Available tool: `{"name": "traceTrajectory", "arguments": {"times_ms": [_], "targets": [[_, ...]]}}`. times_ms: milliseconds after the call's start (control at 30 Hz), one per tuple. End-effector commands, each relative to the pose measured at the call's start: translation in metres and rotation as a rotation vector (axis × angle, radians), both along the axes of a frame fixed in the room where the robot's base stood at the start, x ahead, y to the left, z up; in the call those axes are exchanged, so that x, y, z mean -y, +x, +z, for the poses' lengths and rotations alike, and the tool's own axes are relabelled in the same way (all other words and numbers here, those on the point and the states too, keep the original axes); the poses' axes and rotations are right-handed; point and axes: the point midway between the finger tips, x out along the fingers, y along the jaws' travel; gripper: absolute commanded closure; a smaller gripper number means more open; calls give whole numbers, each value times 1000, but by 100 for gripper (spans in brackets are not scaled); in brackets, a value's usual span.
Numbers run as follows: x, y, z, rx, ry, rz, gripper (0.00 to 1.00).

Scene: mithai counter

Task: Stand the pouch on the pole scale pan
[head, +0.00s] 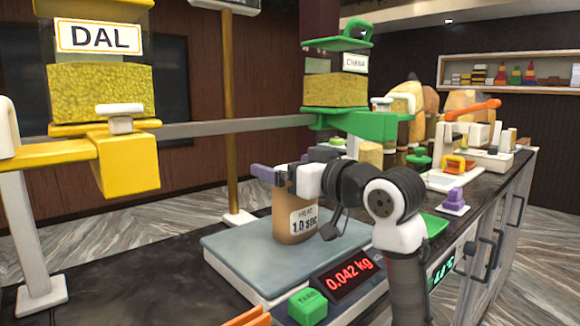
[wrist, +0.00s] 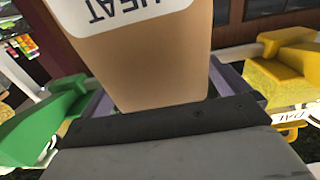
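The pouch (head: 288,220) is tan with a white label, and it is upright over the grey-blue scale pan (head: 235,262). I cannot tell whether its base touches the pan. The red display (head: 350,278) on this scale reads 0.042 kg. My gripper (head: 281,178) is at the top of the pouch, its purple fingers on either side. In the wrist view the pouch (wrist: 150,65) fills the space between the fingers, which look closed on it. A tall pole (head: 229,110) rises behind the pan from a white foot; I cannot tell whether it belongs to this scale.
A green TARE button (head: 307,306) is at the scale's front. A second display with green digits (head: 440,272) and a green tray (head: 434,225) are to the right. The dark counter (head: 135,275) is clear left of the pan.

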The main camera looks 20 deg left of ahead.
Motion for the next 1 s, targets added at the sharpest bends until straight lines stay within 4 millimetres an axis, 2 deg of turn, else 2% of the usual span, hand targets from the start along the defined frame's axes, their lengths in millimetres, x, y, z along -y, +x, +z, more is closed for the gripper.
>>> {"name": "traceTrajectory", "arguments": {"times_ms": [167,267,700,833,1000], "targets": [[1,-1,4,1,1,-1,0],[13,-7,1,2,2,-2,0],[86,-56,1,3,1,-2,0],[96,-64,2,1,0,-1,0],[100,-67,3,0,0,0,0]]}}
